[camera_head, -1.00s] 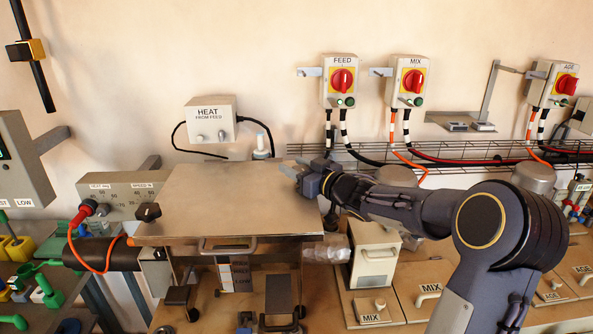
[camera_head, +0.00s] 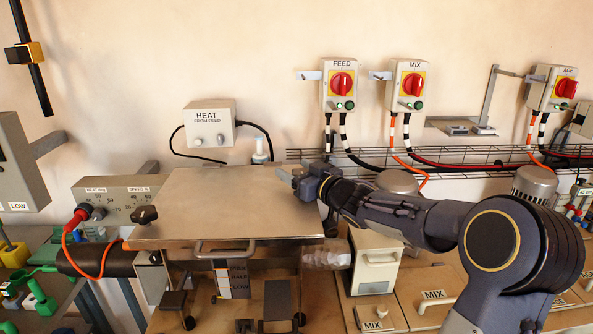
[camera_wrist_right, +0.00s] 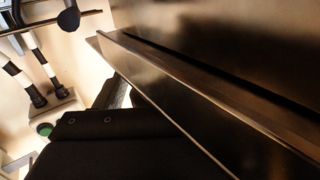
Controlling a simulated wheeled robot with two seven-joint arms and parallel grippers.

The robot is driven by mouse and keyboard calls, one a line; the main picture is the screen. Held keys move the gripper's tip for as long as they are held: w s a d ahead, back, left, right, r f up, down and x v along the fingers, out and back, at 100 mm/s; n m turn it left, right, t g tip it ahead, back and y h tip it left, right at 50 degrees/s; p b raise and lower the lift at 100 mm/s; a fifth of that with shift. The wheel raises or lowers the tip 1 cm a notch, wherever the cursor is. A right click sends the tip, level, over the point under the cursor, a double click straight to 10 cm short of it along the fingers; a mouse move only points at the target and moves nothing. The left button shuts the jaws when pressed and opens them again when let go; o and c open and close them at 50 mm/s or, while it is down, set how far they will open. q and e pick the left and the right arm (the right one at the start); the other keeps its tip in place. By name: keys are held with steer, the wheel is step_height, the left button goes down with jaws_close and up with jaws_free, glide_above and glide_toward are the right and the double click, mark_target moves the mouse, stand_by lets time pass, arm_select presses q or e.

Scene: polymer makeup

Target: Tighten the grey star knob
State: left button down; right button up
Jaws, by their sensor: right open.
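My right gripper (camera_head: 291,178) is open at the right edge of the flat metal lid (camera_head: 215,208), near its back right corner. Its fingers are small and partly hidden, and nothing shows between them. I cannot make out a grey star knob there; it may be hidden by the gripper. In the right wrist view the edge of a metal plate (camera_wrist_right: 190,95) runs diagonally close to the camera, beside a dark block (camera_wrist_right: 110,135). My left gripper is not in view.
The HEAT box (camera_head: 210,124) is on the wall behind the lid. The FEED switch (camera_head: 340,86) and MIX switch (camera_head: 409,86) hang above a wire cable tray (camera_head: 450,152). A lid handle (camera_head: 225,248) sticks out in front. A foil-wrapped pipe (camera_head: 327,255) lies below right.

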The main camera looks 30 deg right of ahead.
steer(key=s+d, duration=0.1)
steer(key=s, duration=0.6)
steer(key=shift+s, duration=0.25)
steer(key=shift+s+d, duration=0.1)
